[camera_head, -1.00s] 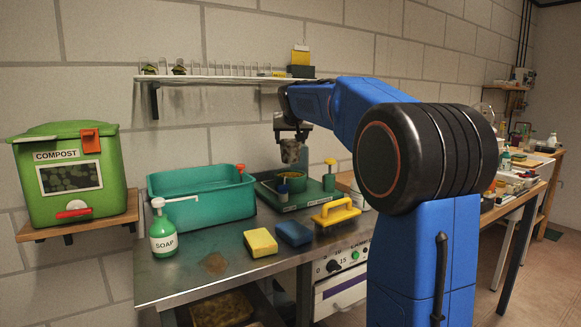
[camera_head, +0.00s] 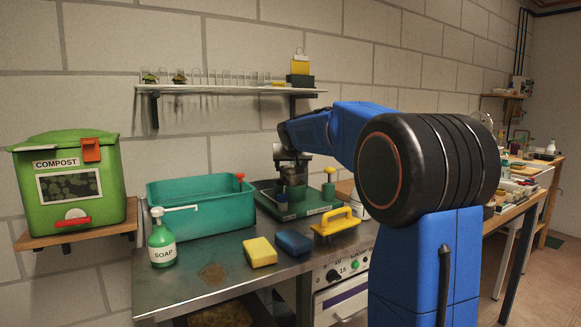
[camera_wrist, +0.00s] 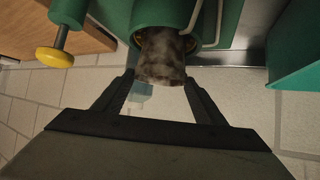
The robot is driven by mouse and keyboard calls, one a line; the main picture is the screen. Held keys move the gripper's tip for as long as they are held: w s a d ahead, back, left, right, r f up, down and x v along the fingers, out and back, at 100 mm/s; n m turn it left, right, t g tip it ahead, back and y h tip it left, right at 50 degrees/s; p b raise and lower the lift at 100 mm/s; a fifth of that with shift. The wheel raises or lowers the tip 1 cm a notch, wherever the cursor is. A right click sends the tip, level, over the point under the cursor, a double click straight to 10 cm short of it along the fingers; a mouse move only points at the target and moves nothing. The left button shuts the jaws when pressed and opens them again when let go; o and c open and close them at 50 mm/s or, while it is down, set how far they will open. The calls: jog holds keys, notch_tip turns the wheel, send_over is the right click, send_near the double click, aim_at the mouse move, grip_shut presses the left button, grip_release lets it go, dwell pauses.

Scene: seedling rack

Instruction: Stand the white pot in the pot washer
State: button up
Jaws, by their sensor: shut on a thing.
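The pot (camera_wrist: 163,58) is pale under grey-brown dirt. In the wrist view it sits between the fingers of my gripper (camera_wrist: 160,84), which is shut on it. One end of the pot reaches into the mouth of the green round pot washer (camera_wrist: 160,12). In the head view the pot (camera_head: 293,179) is low over the washer's green base (camera_head: 308,207), and my gripper (camera_head: 291,163) hides part of it. I cannot tell whether the pot touches the washer's bottom.
The green basin (camera_head: 205,212) stands left of the washer. A soap bottle (camera_head: 161,240), yellow sponge (camera_head: 260,252), blue sponge (camera_head: 293,242) and yellow-handled brush (camera_head: 336,223) lie in front. A green knob post (camera_head: 328,187) stands close right of the pot. The shelf (camera_head: 230,89) is above.

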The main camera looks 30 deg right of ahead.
jog(key=shift+f, duration=0.55)
jog(key=o, duration=1.3)
jog(key=shift+o, duration=0.2)
jog(key=shift+r, duration=0.1)
jog(key=shift+r, duration=0.25)
jog(key=v, duration=1.2)
jog(key=shift+r, duration=0.3)
